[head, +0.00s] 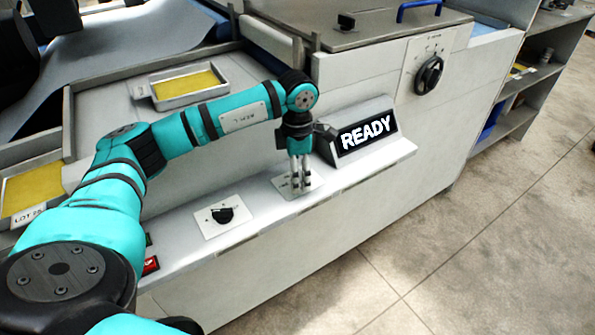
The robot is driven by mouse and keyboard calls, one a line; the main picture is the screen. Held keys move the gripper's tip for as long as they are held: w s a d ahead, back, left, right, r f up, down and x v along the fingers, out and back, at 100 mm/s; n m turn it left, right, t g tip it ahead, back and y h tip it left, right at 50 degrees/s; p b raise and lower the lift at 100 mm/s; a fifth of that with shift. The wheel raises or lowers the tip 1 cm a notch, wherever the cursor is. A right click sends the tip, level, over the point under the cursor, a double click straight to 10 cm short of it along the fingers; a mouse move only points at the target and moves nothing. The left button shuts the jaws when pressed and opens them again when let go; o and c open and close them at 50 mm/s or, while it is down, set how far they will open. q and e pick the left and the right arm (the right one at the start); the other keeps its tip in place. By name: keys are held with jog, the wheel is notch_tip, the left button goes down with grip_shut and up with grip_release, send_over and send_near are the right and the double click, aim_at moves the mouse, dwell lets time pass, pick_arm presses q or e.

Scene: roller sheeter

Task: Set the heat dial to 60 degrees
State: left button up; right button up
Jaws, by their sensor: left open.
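My left gripper (299,184) points down over a small white dial plate (312,184) on the machine's front ledge. It is open, and its fingers hide the middle of that plate, so I cannot tell whether they touch a knob there. A second white plate with a black knob (222,214) lies on the ledge to the left. A larger black rotary knob (429,75) sits on a plate on the machine's upright front panel at the upper right. The markings around the knobs are too small to read, so I cannot tell which is the heat dial. My right gripper is not in view.
A display (364,133) reading "READY" stands on the ledge just right of my gripper. A red button (150,265) is at the ledge's left end. Trays with yellow sheets (186,84) lie behind my arm. A shelf (527,75) stands at right; the floor before it is clear.

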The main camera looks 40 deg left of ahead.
pick_arm(q)
notch_tip(320, 180, up, 12)
dwell(0.6)
jog(key=shift+s+f, duration=0.1)
jog(key=shift+f, duration=0.05)
dwell(0.6)
